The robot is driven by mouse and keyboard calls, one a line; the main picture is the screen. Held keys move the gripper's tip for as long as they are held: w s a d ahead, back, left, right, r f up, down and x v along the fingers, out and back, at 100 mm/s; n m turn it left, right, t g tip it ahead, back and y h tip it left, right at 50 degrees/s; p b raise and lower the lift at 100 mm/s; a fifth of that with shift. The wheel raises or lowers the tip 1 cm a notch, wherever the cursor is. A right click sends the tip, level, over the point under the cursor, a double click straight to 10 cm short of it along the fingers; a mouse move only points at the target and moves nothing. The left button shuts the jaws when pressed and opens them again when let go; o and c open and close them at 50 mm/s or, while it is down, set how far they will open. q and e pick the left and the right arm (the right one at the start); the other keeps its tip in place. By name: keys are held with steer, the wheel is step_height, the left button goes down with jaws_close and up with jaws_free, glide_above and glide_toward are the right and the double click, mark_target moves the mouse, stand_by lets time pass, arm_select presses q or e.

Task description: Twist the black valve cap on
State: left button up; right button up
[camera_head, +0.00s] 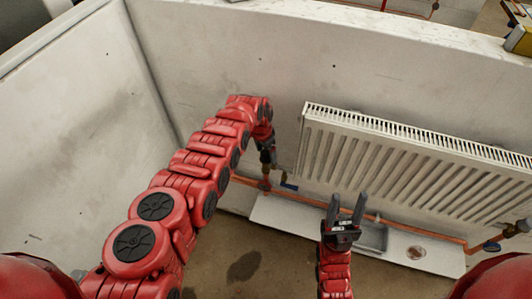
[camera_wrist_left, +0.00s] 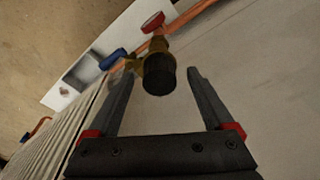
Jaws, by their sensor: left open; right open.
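The black valve cap (camera_wrist_left: 159,76) shows in the left wrist view on the end of a brass valve (camera_wrist_left: 157,46). Whether it is seated or loose cannot be told. My left gripper (camera_wrist_left: 160,82) is open, with one finger on each side of the cap and visible gaps between. In the head view my left gripper (camera_head: 268,162) points down at the pipework left of the radiator; the cap is hard to make out there. My right gripper (camera_head: 347,202) is open and empty, in front of the radiator's lower edge.
A white radiator (camera_head: 400,165) hangs on the wall at right. A red handle (camera_wrist_left: 153,22) and a blue handle (camera_wrist_left: 112,58) sit close to the valve. A copper pipe (camera_head: 380,220) runs low along the wall. A grey tray (camera_head: 372,238) lies on a white board (camera_head: 290,219).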

arm_select(q)
jaws_close()
stand_by(0.4)
steer(key=shift+s+f, duration=0.15)
steer(key=shift+f+b, duration=0.1)
steer(key=shift+b, duration=0.4)
steer(key=m+b, duration=0.2)
steer(key=b, duration=0.1)
steer(key=m+b, duration=0.2)
steer(key=b, duration=0.1)
steer(key=m+g+b, duration=0.1)
steer(key=m+b, duration=0.1)
steer(key=b, duration=0.1)
steer(key=shift+f+m, duration=0.3)
steer(key=m+b, duration=0.1)
steer(key=b, duration=0.2)
steer(key=m+b, duration=0.1)
steer(key=b, duration=0.3)
steer(key=m+b, duration=0.2)
steer(key=b, duration=0.1)
steer(key=shift+r+g, duration=0.25)
steer(key=shift+g, duration=0.05)
steer(key=shift+w+d+r+m, duration=0.2)
steer(key=shift+r+m, duration=0.1)
steer(key=shift+m, duration=0.1)
steer(key=shift+a+m, duration=0.2)
steer(key=shift+m, duration=0.1)
